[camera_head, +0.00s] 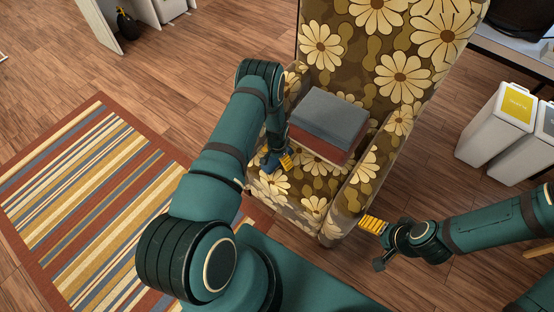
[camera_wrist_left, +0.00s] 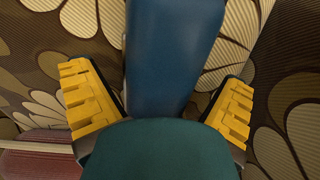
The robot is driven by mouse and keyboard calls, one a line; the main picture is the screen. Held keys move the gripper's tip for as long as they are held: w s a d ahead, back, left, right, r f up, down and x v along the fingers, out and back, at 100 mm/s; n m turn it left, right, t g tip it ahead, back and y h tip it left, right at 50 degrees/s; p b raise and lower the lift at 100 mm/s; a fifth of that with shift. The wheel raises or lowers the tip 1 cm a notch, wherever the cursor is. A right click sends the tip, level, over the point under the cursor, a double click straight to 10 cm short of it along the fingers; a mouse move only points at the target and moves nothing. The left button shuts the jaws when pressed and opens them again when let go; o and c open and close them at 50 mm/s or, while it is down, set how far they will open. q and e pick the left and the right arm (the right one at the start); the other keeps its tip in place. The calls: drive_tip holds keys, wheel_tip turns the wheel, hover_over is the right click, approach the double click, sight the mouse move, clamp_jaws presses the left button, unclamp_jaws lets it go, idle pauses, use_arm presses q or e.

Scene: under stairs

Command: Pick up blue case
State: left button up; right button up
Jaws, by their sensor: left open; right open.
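A smooth blue object, which looks like the blue case (camera_wrist_left: 172,55), lies between the two yellow fingers of my left gripper (camera_wrist_left: 158,85) in the left wrist view. The fingers stand apart on either side of it, and contact cannot be seen. In the head view my left gripper (camera_head: 279,163) points down at the armchair seat, beside the stack. A small blue patch (camera_head: 267,158) shows there, mostly hidden by my gripper and arm. My right gripper (camera_head: 373,224) is open and empty, outside the chair's right arm.
The flowered armchair (camera_head: 312,205) has raised arms on both sides. A grey-blue folded stack (camera_head: 330,115) lies on something red (camera_head: 322,150) on its seat. White bins (camera_head: 495,125) stand at right. A striped rug (camera_head: 90,200) covers the left floor.

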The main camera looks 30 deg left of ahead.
use_arm(q)
drive_tip(key=c, duration=1.3)
wheel_tip(320, 180, up, 10)
drive_tip(key=p, duration=0.2)
drive_tip(key=shift+p, duration=0.3)
